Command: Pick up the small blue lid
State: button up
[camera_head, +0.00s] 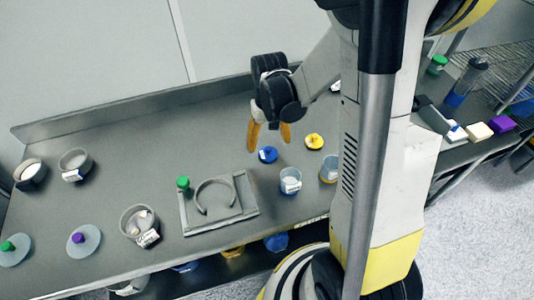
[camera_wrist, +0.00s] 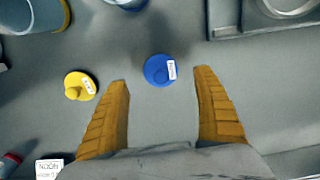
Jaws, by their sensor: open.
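The small blue lid (camera_head: 267,154) lies flat on the grey table, right of the green-knobbed fixture. In the wrist view the blue lid (camera_wrist: 158,70) is round with a white label on its right side. My gripper (camera_head: 268,135) is open and empty, with its orange fingers pointing down above the table near the lid. In the wrist view my gripper (camera_wrist: 162,78) has its fingertips spread to either side of the lid, which appears between and just ahead of them. I cannot tell the exact height of the fingertips above the lid.
A yellow lid (camera_wrist: 80,86) lies close beside my left finger in the wrist view; it also shows in the head view (camera_head: 314,141). A clear cup (camera_head: 290,181) stands in front of the blue lid. A grey fixture (camera_head: 219,226) stands to its left.

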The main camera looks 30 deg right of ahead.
aim_at(268, 148)
jog(key=f+b, duration=0.2)
jog(key=f, duration=0.3)
jog(key=shift+w+f, duration=0.1)
jog(key=shift+w, duration=0.1)
jog(key=c, duration=1)
jog(key=shift+o, duration=0.2)
